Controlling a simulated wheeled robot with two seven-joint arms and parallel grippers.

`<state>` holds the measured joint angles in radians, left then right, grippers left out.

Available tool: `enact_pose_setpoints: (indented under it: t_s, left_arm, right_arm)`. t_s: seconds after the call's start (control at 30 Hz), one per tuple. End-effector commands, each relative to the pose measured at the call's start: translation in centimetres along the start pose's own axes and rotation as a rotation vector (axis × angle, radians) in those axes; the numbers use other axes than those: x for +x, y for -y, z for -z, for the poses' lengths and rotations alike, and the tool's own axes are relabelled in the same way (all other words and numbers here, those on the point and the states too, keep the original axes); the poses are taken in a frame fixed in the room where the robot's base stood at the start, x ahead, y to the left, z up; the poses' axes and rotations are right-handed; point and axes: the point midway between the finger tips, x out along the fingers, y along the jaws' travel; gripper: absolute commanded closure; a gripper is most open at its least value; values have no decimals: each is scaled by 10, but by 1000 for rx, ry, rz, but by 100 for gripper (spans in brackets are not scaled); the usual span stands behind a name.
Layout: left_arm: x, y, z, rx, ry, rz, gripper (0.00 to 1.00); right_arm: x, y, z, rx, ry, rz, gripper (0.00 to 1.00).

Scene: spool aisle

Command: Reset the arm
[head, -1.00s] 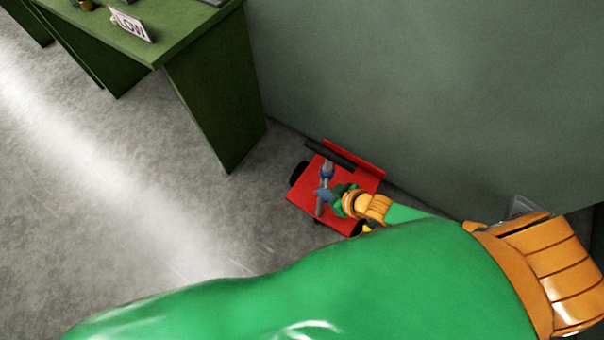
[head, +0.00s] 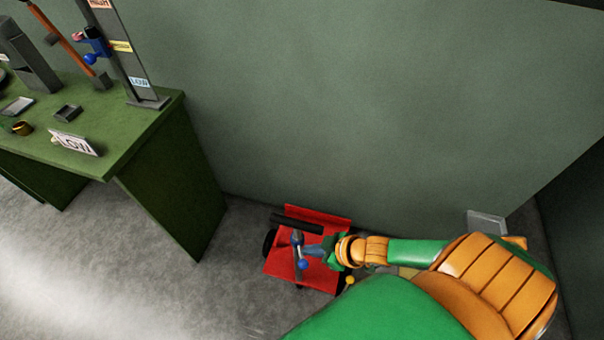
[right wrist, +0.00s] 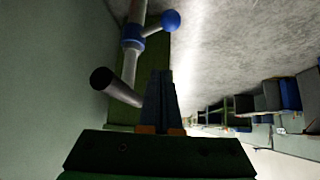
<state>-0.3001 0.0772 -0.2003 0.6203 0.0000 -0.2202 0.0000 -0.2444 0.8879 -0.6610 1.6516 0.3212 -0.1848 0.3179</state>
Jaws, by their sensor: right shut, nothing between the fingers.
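My right arm (head: 400,300), green with orange joints, reaches in from the lower right in the head view. My right gripper (head: 312,250) is over a low red cart (head: 325,275) on the floor by the wall. In the right wrist view, the two dark fingers (right wrist: 162,90) are together with nothing between them. A grey post (right wrist: 132,60) with a blue collar and a blue ball (right wrist: 171,20) stands just beyond them, to the left. A dark cylinder end (right wrist: 103,78) is left of the fingers. My left gripper is not in view.
A grey-green wall (head: 350,100) runs behind the cart. Open grey floor (head: 120,265) lies at the lower left.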

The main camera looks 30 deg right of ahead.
Motion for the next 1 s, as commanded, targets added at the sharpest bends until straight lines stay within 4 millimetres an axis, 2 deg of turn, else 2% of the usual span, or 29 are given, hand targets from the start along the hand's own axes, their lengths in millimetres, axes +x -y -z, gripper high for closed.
enact_pose_setpoints:
  t_s: [0.43, 0.5, 0.57, 0.63, 0.67, 0.7, 0.77, 0.8, 0.9, 1.0]
  left_arm:
    - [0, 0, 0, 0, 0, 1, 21]
    - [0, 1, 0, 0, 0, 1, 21]
    - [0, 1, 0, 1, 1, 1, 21]
    - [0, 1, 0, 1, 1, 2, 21]
    - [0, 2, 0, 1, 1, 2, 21]
    - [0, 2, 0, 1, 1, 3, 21]
    - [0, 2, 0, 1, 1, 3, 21]
    - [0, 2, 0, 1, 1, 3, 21]
    - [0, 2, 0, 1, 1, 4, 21]
    - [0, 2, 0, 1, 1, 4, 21]
  right_arm:
    - [0, -1, -1, 1, 1, -2, 100]
    - [6, -8, -10, 11, 16, -38, 100]
    - [18, -21, -36, 39, 62, -110, 100]
    - [30, -25, -92, 99, 179, -201, 100]
    - [32, -18, -121, 128, 244, -225, 100]
    - [32, -3, -154, 163, 326, -238, 100]
    - [28, 28, -195, 204, 436, -231, 100]
    - [24, 49, -216, 228, 497, -216, 100]
    - [14, 94, -248, 266, 604, -171, 100]
    - [9, 116, -261, 281, 651, -145, 100]
